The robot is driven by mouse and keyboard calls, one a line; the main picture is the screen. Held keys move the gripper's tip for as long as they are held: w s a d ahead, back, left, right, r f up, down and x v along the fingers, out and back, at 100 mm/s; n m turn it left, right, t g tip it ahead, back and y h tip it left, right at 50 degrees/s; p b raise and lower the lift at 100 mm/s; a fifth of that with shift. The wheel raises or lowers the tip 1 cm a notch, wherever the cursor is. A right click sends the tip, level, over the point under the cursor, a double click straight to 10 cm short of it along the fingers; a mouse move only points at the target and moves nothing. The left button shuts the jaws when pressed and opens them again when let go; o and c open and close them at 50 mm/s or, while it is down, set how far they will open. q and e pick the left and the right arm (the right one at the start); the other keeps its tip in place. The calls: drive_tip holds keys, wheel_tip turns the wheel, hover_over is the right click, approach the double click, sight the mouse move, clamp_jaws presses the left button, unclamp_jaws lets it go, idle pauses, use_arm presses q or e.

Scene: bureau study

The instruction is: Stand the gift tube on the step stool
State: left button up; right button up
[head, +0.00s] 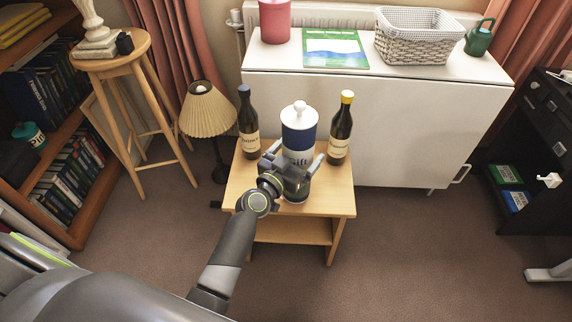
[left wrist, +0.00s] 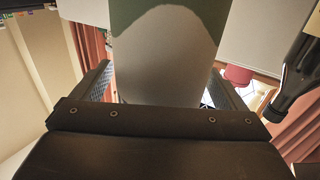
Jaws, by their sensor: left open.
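The gift tube (head: 299,135) is upright on the wooden step stool (head: 328,201), with a white knobbed lid, a blue band and a green lower part. It appears to rest on the stool top, between two dark bottles. My left gripper (head: 298,165) is open, with its fingers on either side of the tube. In the left wrist view the tube (left wrist: 165,60) fills the space between the fingers, green and pale grey. The gripper hides part of its lower half in the head view. My right gripper is out of view.
A dark bottle (head: 248,128) stands left of the tube and a yellow-capped bottle (head: 341,130) right of it. A lamp (head: 206,110) stands left of the stool. A white cabinet (head: 420,125) is behind. Carpet in front is clear.

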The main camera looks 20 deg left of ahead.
use_arm(q)
drive_tip(key=b+v, duration=0.2)
drive_tip(key=v, duration=1)
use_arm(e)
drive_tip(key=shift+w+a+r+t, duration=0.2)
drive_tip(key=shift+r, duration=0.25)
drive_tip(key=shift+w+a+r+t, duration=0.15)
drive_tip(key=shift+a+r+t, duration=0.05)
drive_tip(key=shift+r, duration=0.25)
use_arm(q)
drive_tip(key=s+f+g, duration=0.7)
drive_tip(key=s+f, duration=0.4)
drive_tip(key=s+a+f+n+g+y, duration=0.1)
drive_tip(key=s+a+f+n+g, duration=0.1)
drive_tip(key=s, duration=0.5)
drive_tip(key=s+a+f+n+g+y, duration=0.2)
drive_tip(key=s+a+f+g, duration=0.2)
drive_tip(key=s, duration=0.4)
drive_tip(key=shift+a+f+g+y, duration=0.2)
drive_tip(key=shift+a+g+y, duration=0.1)
drive_tip(key=shift+g, duration=0.3)
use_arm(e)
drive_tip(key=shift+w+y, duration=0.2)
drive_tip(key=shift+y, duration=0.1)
use_arm(q)
drive_tip(key=shift+w, duration=0.1)
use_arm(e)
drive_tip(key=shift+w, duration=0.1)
